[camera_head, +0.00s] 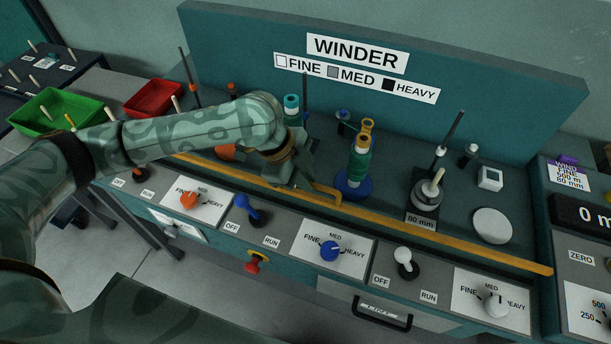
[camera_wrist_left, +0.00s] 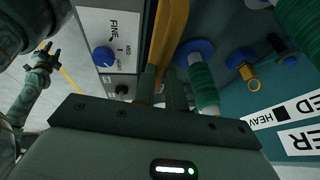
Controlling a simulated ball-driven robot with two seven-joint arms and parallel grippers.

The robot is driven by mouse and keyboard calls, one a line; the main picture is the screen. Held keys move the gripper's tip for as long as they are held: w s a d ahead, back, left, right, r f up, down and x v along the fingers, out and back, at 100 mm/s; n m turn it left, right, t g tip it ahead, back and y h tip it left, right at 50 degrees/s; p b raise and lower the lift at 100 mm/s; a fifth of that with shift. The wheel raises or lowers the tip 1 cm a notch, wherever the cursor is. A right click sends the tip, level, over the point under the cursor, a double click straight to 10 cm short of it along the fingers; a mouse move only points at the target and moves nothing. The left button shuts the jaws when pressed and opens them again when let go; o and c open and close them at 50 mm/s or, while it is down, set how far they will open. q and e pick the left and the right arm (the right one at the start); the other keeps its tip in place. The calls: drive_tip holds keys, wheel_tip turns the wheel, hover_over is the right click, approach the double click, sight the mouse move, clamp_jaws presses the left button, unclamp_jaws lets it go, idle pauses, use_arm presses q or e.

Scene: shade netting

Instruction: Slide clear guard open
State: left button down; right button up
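The clear guard is too transparent to make out; a yellow rail (camera_head: 430,230) runs along the winder's front edge, with a yellow loop handle (camera_head: 325,191) on it near the middle. My left gripper (camera_head: 300,184) is at the left end of this handle. In the left wrist view its dark fingers (camera_wrist_left: 162,92) stand close together on either side of the yellow handle (camera_wrist_left: 172,45), seemingly shut on it. My right gripper (camera_wrist_left: 48,50) shows small in the left wrist view, away from the panel, its fingers apart and empty. It is outside the head view.
Behind the rail stand a green bobbin on a blue base (camera_head: 355,170), a metal spindle (camera_head: 427,192) and a white disc (camera_head: 492,225). Blue (camera_head: 330,251), orange (camera_head: 189,200) and white (camera_head: 497,303) knobs stick up from the front panel. Green (camera_head: 45,112) and red (camera_head: 153,98) bins sit left.

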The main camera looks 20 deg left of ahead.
sight(309, 195)
use_arm(q)
wheel_tip(309, 195, down, 5)
drive_tip(key=shift+r+b, duration=0.1)
drive_tip(key=shift+b, duration=0.25)
drive_tip(key=c, duration=1.5)
unclamp_jaws()
drive_tip(key=shift+o, duration=0.2)
drive_tip(key=p+v, duration=0.5)
drive_tip(key=v, duration=1.1)
drive_tip(key=shift+r+p, duration=0.15)
drive_tip(key=shift+p, duration=0.2)
